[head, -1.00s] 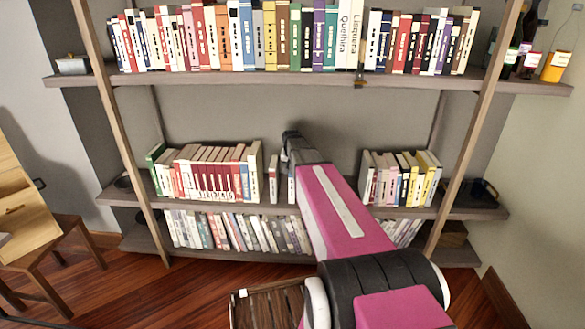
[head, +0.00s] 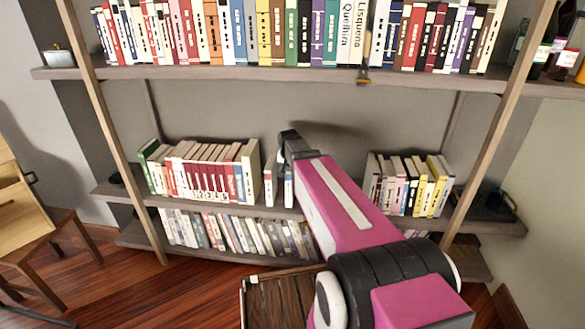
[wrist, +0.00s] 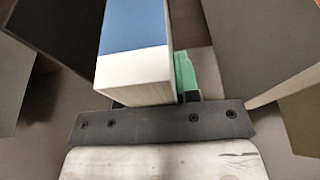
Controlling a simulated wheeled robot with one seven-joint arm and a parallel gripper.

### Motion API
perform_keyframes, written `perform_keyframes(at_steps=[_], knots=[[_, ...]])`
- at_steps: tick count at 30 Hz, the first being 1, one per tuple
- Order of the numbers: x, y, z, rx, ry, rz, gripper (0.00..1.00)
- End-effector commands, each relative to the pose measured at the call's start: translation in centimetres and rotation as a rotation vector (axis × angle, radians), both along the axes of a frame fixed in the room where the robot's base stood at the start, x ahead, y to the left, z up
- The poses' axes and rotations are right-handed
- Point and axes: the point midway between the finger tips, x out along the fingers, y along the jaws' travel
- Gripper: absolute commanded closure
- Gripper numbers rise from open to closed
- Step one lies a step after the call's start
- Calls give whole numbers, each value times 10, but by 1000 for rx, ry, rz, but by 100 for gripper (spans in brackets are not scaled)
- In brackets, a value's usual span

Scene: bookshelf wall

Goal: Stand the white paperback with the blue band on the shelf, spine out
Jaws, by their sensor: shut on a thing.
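In the wrist view the book (wrist: 136,72) shows a white end and a broad blue part, just beyond my gripper's dark crossbar. My gripper is shut on it. The fingertips are mostly hidden in the head view. I cannot tell whether the book's bottom touches the shelf.
A row of books (head: 205,172) fills the left side, another row (head: 405,185) the right. The full upper shelf (head: 300,72) lies above. My arm covers part of the gap to the right.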

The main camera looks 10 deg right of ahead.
Motion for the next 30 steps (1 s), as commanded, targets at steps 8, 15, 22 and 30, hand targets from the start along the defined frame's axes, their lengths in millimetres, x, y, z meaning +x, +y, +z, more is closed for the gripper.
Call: perform_keyframes(at_steps=[8, 15, 22, 30], knots=[[0, 0, 0, 0, -1, 0, 100], [1, 0, 0, 0, -1, 0, 100], [1, 0, -3, 0, -1, 0, 100], [1, 0, -4, 0, -1, 0, 41]])
